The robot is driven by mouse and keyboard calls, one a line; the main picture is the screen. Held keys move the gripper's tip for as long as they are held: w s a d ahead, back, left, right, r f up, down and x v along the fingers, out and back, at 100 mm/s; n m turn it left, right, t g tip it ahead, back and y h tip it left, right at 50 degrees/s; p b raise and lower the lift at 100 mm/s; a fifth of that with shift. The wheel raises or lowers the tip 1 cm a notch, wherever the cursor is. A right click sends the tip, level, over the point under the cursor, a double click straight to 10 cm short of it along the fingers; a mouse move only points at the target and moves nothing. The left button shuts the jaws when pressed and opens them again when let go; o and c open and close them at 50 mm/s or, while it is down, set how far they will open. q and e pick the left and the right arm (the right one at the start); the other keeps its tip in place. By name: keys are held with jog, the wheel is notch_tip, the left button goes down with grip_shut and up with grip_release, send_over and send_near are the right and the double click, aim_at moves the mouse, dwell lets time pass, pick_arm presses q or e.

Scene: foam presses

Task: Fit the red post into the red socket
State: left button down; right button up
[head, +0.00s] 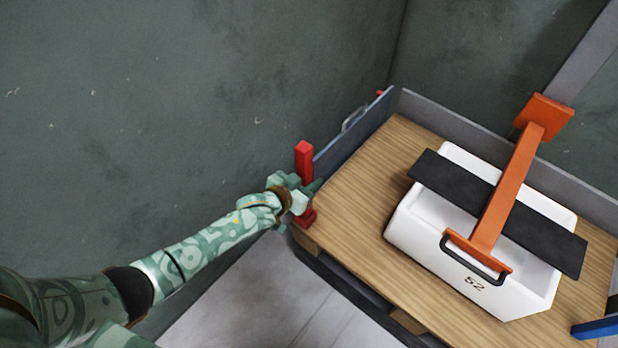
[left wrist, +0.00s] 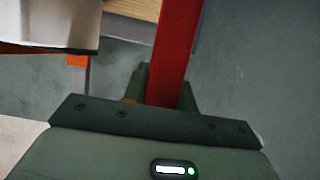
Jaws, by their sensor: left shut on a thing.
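The red post (head: 305,161) stands about upright at the near left corner of the wooden deck. My left gripper (head: 297,194) is shut on it at its lower part; the fingers hide that stretch. In the left wrist view the post (left wrist: 176,50) runs up from between my left gripper's fingers (left wrist: 165,95). A red block, which looks like the red socket (head: 307,218), sits on the deck corner right below the gripper. I cannot tell whether the post's lower end is inside it or just above. My right gripper is not in view.
A blue-grey side panel (head: 353,135) rises along the deck's left edge, close behind the post. A white tub (head: 412,235) marked 52 stands on the wooden deck (head: 340,225), with a black plate (head: 548,226) and an orange press arm (head: 508,185) over it. A blue piece (head: 597,327) lies at lower right.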

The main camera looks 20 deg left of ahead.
pick_arm(q)
jog(key=shift+f+b, duration=1.6)
jog(key=shift+f, duration=0.95)
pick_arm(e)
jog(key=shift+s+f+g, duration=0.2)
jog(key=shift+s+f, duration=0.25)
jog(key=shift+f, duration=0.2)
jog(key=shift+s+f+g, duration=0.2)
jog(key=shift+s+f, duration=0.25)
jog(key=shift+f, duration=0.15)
pick_arm(q)
jog(key=c, duration=1.1)
grip_release()
jog(key=shift+o, duration=0.2)
jog(key=p+v, duration=0.9)
jog(key=v, duration=0.7)
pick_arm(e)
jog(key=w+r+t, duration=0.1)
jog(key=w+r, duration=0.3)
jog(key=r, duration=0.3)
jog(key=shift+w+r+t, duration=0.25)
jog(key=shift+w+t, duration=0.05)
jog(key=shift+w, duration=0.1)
pick_arm(q)
jog(key=shift+r, duration=0.15)
